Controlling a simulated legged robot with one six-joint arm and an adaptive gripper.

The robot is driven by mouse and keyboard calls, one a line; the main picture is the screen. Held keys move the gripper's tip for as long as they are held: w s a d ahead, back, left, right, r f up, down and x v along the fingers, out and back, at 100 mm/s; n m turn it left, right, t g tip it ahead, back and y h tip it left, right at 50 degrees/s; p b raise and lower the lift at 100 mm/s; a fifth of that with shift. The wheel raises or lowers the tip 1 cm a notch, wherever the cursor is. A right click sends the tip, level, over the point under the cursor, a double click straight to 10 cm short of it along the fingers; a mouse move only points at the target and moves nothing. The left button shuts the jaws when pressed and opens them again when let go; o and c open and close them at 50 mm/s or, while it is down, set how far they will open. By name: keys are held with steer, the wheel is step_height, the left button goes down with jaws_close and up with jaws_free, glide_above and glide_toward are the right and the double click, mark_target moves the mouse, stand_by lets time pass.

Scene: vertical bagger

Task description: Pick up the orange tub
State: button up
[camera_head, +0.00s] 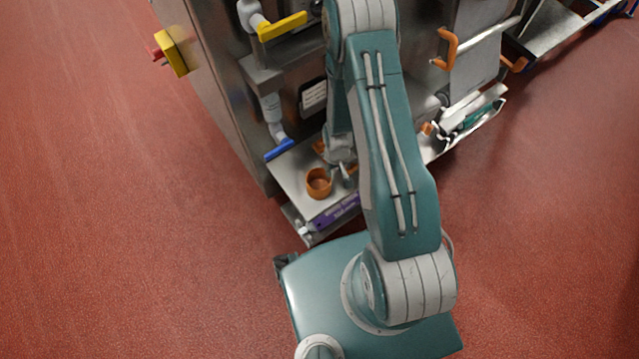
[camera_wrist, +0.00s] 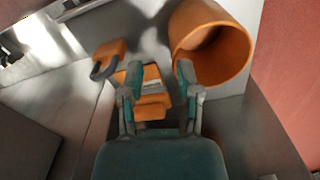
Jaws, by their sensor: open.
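The orange tub (camera_head: 319,184) is a round, open-topped cup on the metal shelf at the foot of the machine. In the wrist view the tub (camera_wrist: 236,62) is large at the upper right, its open mouth facing the camera. My gripper (camera_head: 345,174) is just right of the tub in the head view. In the wrist view my gripper (camera_wrist: 159,76) is open, and its right finger overlaps the tub's lower left edge. The tub is not between the fingers. I cannot tell whether the finger touches it.
An orange-and-grey item (camera_wrist: 152,96) shows between my fingers, and an orange piece with a dark loop (camera_wrist: 107,58) lies left of it. The metal shelf (camera_head: 289,178) carries a purple label strip (camera_head: 337,212) at its front.

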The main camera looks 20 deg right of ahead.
mark_target(329, 179)
steer(key=shift+a+f, duration=0.35)
steer(key=shift+f, duration=0.35)
steer(key=a+f, duration=0.1)
steer(key=f, duration=0.2)
steer(key=shift+w+a, duration=0.2)
steer(key=shift+a, duration=0.15)
steer(key=shift+d+f, duration=0.2)
steer(key=shift+f, duration=0.25)
steer(key=shift+d+f, duration=0.2)
steer(key=shift+f, duration=0.25)
steer(key=shift+d+f, duration=0.2)
steer(key=shift+d, duration=0.05)
steer(key=shift+a, duration=0.4)
jaws_close()
